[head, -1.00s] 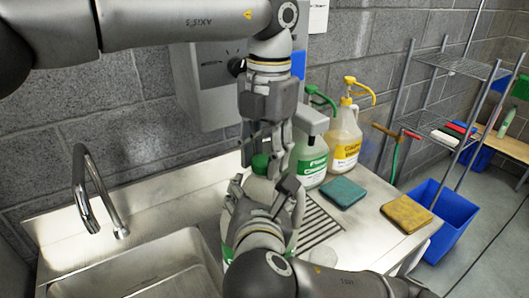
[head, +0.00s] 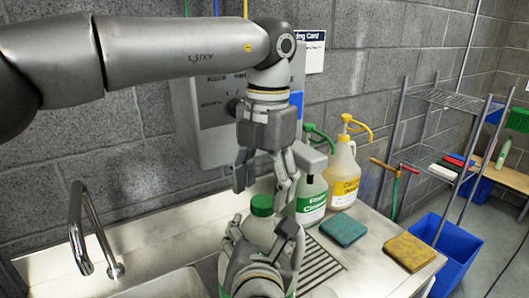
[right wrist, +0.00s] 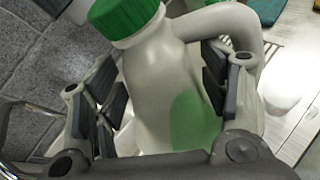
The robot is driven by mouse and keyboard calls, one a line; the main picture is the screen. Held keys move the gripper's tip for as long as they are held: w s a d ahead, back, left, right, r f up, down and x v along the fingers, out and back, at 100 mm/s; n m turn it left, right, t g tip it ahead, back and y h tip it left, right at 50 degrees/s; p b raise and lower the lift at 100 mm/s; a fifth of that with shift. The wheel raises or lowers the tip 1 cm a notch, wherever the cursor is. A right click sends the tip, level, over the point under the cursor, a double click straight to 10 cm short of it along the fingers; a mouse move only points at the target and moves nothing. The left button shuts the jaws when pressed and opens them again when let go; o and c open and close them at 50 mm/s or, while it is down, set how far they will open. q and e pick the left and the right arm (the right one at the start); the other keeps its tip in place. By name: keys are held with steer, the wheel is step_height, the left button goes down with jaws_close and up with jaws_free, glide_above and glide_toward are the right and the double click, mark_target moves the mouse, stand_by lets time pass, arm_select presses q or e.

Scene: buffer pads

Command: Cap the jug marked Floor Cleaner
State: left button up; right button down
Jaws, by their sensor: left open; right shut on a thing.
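A whitish jug (head: 256,232) with a green cap (head: 262,205) on its neck stands at the sink's drainboard. In the right wrist view the jug (right wrist: 160,75) shows a side handle and a plain green patch; no lettering is readable. The green cap (right wrist: 122,15) sits over its mouth there. My right gripper (head: 262,236) is shut on the jug's body, a finger on each side. My left gripper (head: 262,185) is open and empty just above the cap, fingers pointing down. The jug's lower part is hidden by my right gripper.
Behind stand a green-labelled pump jug (head: 312,197) and a yellow-labelled pump jug (head: 343,175). A teal sponge (head: 343,229) and a yellow sponge (head: 409,251) lie to the right. A tap (head: 92,230) rises at left. A blue bin (head: 452,258) and rack are farther right.

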arm_select(q)
step_height(320, 180, up, 10)
steer(key=shift+w+d, duration=0.2)
steer(key=shift+w, duration=0.05)
steer(key=shift+f, duration=0.1)
stand_by(0.6)
